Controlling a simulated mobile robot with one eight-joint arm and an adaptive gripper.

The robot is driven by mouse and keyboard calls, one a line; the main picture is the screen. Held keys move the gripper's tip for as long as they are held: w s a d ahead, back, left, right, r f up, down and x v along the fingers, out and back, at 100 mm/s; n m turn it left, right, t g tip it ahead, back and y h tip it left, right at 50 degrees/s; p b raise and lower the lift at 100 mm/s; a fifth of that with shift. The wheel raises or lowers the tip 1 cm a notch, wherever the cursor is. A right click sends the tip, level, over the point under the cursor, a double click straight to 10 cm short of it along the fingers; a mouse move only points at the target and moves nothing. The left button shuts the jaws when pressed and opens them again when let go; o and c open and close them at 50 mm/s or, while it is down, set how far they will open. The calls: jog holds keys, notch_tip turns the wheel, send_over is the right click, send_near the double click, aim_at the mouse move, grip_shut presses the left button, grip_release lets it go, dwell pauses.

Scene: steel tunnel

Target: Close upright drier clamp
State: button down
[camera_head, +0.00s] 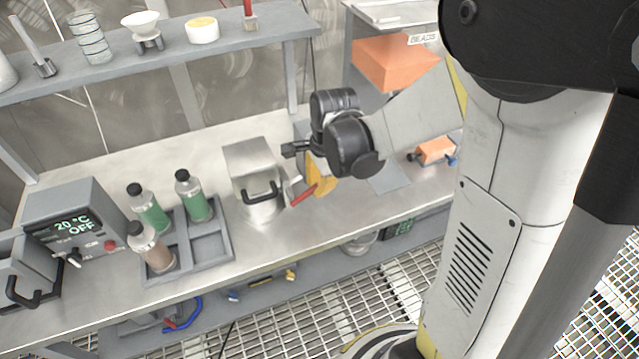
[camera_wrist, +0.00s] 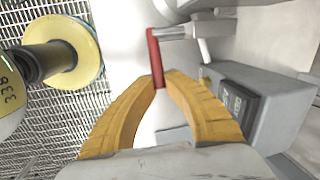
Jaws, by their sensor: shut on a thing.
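The clamp's red handle (camera_head: 304,195) shows in the head view at the front of the bench, just right of a grey metal box with a black handle (camera_head: 262,191). In the wrist view the red handle (camera_wrist: 154,55) runs up from between my fingertips to a pale metal bracket (camera_wrist: 186,31). My gripper's yellow fingers (camera_head: 320,186) are beside the handle in the head view. In the wrist view my gripper (camera_wrist: 164,80) is closed around the handle's near end. The rest of the clamp is partly hidden by my wrist and fingers.
A rack (camera_head: 209,244) with capped bottles stands to the left, beside a control box (camera_head: 75,222) reading 20 °C OFF. An orange BEADS container (camera_head: 395,62) is at the back right. A small orange device (camera_head: 436,150) sits on the right. A shelf (camera_head: 160,60) runs above the bench.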

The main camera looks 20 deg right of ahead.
jog(key=shift+a+r+h, duration=0.5)
jog(key=shift+r+h, duration=0.05)
jog(key=shift+h, duration=0.65)
jog(key=shift+a+r+h, duration=0.5)
jog(key=shift+h, duration=0.7)
jog(key=c, duration=1.4)
grip_release()
jog(key=v, duration=1.2)
jog(key=shift+s+a, duration=0.1)
jog(key=shift+c, duration=0.5)
